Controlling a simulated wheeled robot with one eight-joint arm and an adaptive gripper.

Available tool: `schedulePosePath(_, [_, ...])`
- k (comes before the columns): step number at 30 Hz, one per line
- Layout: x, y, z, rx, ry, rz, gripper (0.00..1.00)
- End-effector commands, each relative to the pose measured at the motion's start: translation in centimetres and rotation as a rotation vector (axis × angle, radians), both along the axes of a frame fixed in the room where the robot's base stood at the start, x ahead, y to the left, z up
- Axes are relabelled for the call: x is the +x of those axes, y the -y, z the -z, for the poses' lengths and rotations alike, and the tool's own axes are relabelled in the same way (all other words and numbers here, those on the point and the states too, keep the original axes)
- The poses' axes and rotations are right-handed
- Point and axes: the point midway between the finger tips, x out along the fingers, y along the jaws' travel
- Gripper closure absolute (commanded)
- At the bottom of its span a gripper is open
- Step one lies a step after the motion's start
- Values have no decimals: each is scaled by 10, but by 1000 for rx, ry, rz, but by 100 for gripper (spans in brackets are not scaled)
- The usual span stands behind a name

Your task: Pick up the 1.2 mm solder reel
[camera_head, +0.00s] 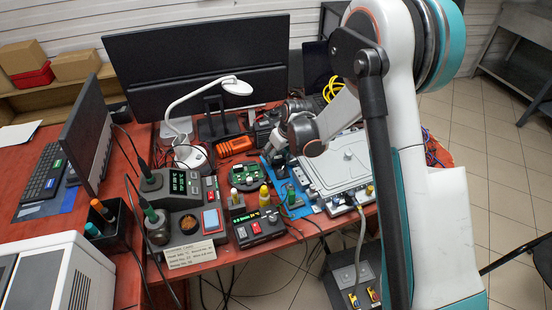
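I cannot make out a reel marked 1.2 mm in the head view; labels on small items are too small to read. My arm comes down from the upper right, and its grey wrist joints hang over the middle of the red bench (209,258). My gripper (281,160) appears as a small dark shape below the wrist, near the blue mat (273,172) and left of a pale metal plate (343,160). Its fingers are too small and partly hidden, so whether it is open or holds anything is unclear.
A soldering station (180,187), a second station with a green display (258,226), a green circuit board (253,178) and a white lamp (236,86) crowd the bench. A large monitor (190,60) stands behind. A paper note (190,254) lies at the front edge.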

Motion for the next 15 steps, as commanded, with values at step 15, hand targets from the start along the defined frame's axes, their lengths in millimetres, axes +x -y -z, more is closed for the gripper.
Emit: schedulePosePath(15, [0, 0, -1, 0, 0, 0, 85])
